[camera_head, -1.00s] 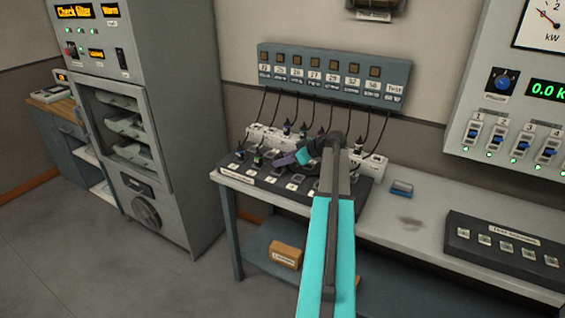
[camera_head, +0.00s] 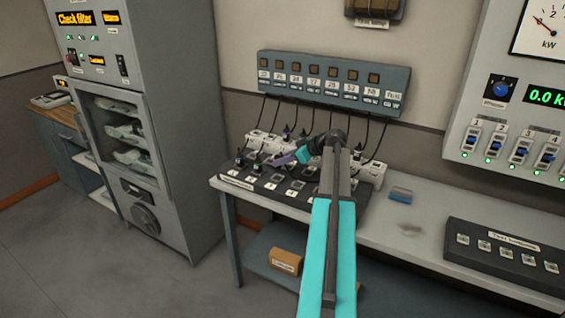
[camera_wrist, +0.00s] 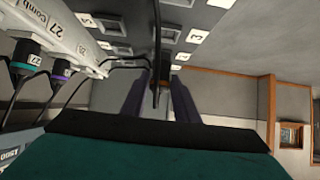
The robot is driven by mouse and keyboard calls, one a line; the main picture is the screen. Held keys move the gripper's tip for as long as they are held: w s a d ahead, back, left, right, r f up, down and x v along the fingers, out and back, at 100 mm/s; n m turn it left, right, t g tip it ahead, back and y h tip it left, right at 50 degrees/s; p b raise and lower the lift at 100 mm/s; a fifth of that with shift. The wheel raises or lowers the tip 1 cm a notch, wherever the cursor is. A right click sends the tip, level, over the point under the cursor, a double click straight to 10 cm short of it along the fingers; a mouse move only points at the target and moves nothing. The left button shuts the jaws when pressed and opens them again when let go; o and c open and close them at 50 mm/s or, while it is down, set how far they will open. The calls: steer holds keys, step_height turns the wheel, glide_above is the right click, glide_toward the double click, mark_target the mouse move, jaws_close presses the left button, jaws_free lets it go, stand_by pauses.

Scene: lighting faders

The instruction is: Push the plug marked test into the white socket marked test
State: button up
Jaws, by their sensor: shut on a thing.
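My gripper (camera_head: 275,161) has purple fingers and reaches left over the black numbered board on the bench. In the wrist view the fingers (camera_wrist: 158,88) are shut on a narrow dark thing, seemingly a plug with its dark cord; its label is not readable. White socket strips (camera_head: 265,143) stand behind the board. The right one (camera_head: 371,171) is partly hidden by my arm. I cannot make out which socket is marked test. A "Test" label (camera_head: 393,96) is at the right end of the blue-grey wall panel, where a cord hangs down.
Plugs marked 22 (camera_wrist: 25,60) and 25 (camera_wrist: 62,70) sit in the white strip on the left of the wrist view, with loose cords nearby. The black board (camera_head: 285,197) has several numbered sockets.

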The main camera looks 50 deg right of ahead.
steer(key=shift+r, duration=0.45)
